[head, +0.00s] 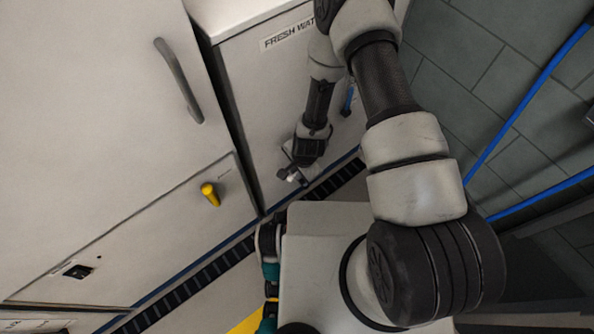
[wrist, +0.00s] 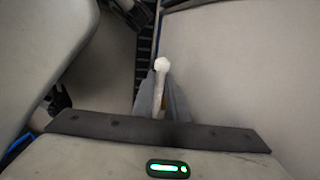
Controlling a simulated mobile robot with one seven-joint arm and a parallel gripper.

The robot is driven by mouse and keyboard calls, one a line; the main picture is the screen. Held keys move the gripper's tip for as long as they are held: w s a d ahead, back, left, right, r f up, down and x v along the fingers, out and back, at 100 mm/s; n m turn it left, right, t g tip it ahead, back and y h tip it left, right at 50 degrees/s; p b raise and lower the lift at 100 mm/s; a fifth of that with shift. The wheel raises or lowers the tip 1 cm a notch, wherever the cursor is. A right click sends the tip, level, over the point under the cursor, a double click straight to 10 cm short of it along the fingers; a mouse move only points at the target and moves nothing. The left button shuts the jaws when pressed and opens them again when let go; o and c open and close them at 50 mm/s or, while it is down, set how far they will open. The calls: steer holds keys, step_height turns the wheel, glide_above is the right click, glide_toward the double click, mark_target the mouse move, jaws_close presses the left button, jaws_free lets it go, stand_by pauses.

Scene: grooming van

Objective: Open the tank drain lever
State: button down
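The fresh water tank is a pale box (head: 262,85) with a "FRESH WAT…" label, the rest of which is hidden behind my arm. Low on its front, my gripper (head: 291,172) is by a small pale lever; the arm hides most of the spot. In the wrist view a pale lever with a round white end (wrist: 162,65) lies between the two grey fingers of my gripper (wrist: 160,92). The fingers are close together along both sides of it and appear shut on it. I take it to be the drain lever; its mount is hidden.
A blue handle (head: 348,101) is on the tank front, right of my forearm. A yellow knob (head: 210,194) sticks out of the cabinet panel at left. A cabinet door handle (head: 179,80) is above it. A dark slotted strip (head: 190,298) runs along the base. Blue hoses (head: 520,107) lie at right.

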steer(key=shift+r, duration=0.1)
steer(key=shift+w+d+r+g+y+b, duration=0.3)
steer(key=shift+r+g+y, duration=0.1)
steer(key=shift+g+y, duration=0.15)
steer(key=shift+w+d+r+g+y+b, duration=0.2)
steer(key=shift+r+g+y+b, duration=0.1)
steer(key=shift+r+g+y, duration=0.25)
steer(key=shift+w+d+r+m+g+y+b, duration=0.15)
steer(key=shift+w+d+r+g+y+b, duration=0.15)
steer(key=shift+d+r+g+y+b, duration=0.35)
steer(key=shift+w+d+r+m+g+y+b, duration=0.1)
steer(key=shift+w+g+y+b, duration=0.3)
steer(key=shift+y, duration=0.55)
steer(key=shift+w+d+r+m+g+y+b, duration=0.2)
steer(key=shift+d+r+g+y+b, duration=0.15)
steer(key=shift+g+y, duration=0.4)
steer(key=c, duration=1.7)
jaws_free()
steer(key=shift+c, duration=0.2)
steer(key=shift+w, duration=0.1)
steer(key=shift+r, duration=0.1)
